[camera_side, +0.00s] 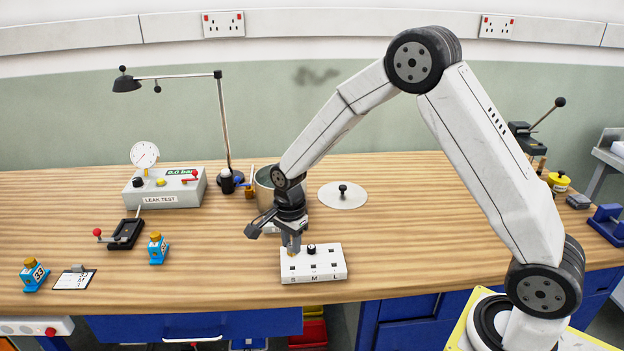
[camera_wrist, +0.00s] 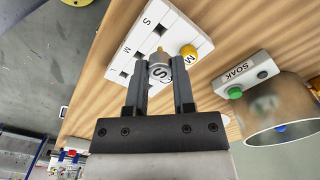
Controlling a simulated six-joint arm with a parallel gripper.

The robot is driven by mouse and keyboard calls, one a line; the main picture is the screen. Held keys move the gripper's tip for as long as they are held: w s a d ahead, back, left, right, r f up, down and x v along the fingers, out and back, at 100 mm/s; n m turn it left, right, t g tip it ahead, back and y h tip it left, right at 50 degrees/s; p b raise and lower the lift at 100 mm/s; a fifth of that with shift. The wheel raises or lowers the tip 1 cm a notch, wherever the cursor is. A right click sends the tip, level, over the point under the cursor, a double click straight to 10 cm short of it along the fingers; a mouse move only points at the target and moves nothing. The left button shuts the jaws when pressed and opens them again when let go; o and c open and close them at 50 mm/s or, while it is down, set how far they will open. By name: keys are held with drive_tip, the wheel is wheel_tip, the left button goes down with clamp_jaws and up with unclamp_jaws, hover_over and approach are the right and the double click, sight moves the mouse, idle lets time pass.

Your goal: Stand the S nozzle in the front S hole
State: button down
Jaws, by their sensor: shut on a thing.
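My gripper (camera_side: 291,240) is shut on the S nozzle (camera_wrist: 160,72), a grey piece marked S with a brass tip, at the left part of the white block. The nozzle also shows in the side view (camera_side: 293,243), partly hidden by the fingers. The white block (camera_side: 326,272) has S, M and L printed along its front edge, and shows in the wrist view (camera_wrist: 152,38). Square holes beside these letters look empty. In the wrist view the nozzle's tip overlaps the block; I cannot tell whether it touches it.
An M nozzle (camera_wrist: 189,53) stands in the block beside the held nozzle. A metal pot (camera_side: 264,180) and the SOAK box (camera_wrist: 243,84) are behind. A round plate (camera_side: 343,196) lies further back. The LEAK TEST box (camera_side: 165,188) and blue pieces (camera_side: 157,248) are left. Wood right of the block is clear.

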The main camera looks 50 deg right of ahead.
sight(292, 260)
drive_tip(key=shift+f, duration=1.25)
drive_tip(key=shift+f, duration=1.55)
idle(1.6)
drive_tip(key=shift+c, duration=1.9)
unclamp_jaws()
drive_tip(key=shift+r, duration=0.1)
drive_tip(key=shift+r, duration=3.4)
